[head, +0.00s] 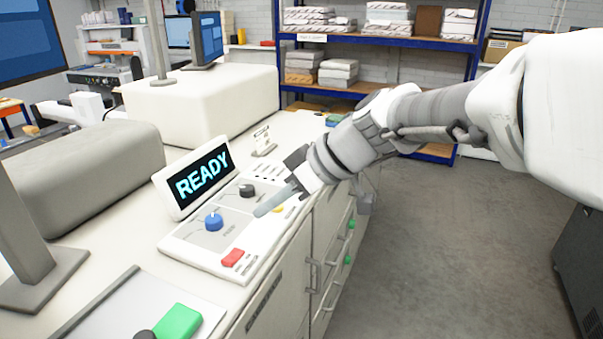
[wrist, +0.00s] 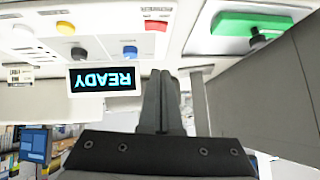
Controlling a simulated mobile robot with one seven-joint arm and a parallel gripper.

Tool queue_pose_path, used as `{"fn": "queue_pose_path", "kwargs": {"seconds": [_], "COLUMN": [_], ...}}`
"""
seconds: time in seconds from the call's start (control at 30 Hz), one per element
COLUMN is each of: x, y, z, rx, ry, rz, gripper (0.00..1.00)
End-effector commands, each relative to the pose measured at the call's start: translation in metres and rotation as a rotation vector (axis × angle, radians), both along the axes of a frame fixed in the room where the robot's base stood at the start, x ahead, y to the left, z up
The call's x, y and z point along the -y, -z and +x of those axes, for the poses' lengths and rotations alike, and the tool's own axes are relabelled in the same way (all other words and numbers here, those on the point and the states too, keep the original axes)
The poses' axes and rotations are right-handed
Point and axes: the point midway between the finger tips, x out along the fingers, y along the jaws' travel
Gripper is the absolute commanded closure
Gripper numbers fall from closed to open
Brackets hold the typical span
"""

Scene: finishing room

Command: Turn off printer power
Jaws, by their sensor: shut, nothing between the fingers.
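The printer's control panel (head: 215,239) lies on the left bench, with a lit display reading READY (head: 203,174) at its back. A red rectangular switch (head: 232,257) sits at its front, with a blue knob (head: 214,222) and a black knob (head: 247,190) behind it. In the wrist view, the panel appears upside down, with the red switch (wrist: 156,25) and blue knob (wrist: 130,52) beyond my fingers. My gripper (head: 260,211) is shut and empty, its fingertips over the panel's right part. They look apart from the red switch. Contact with the panel cannot be told.
A yellow button (head: 278,209) is partly hidden by my gripper. A green block (head: 180,322) lies on a tray at the front. A grey rounded housing (head: 80,180) and a white one (head: 205,100) stand behind the panel. The floor (head: 450,240) at right is clear.

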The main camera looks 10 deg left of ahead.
Motion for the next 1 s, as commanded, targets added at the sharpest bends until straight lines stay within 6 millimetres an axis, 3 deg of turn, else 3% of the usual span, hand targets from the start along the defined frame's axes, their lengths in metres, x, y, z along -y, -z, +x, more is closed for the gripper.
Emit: {"fn": "queue_pose_path", "kwargs": {"seconds": [0.27,0.7,1.0], "x": [-0.009,-0.072,-0.072], "y": [0.009,0.072,0.107], "z": [0.001,0.011,0.007], "rx": [-0.004,-0.005,-0.001], "ry": [-0.001,-0.002,0.001], "rz": [0.000,-0.002,-0.001], "gripper": [1.00,1.00,1.00]}}
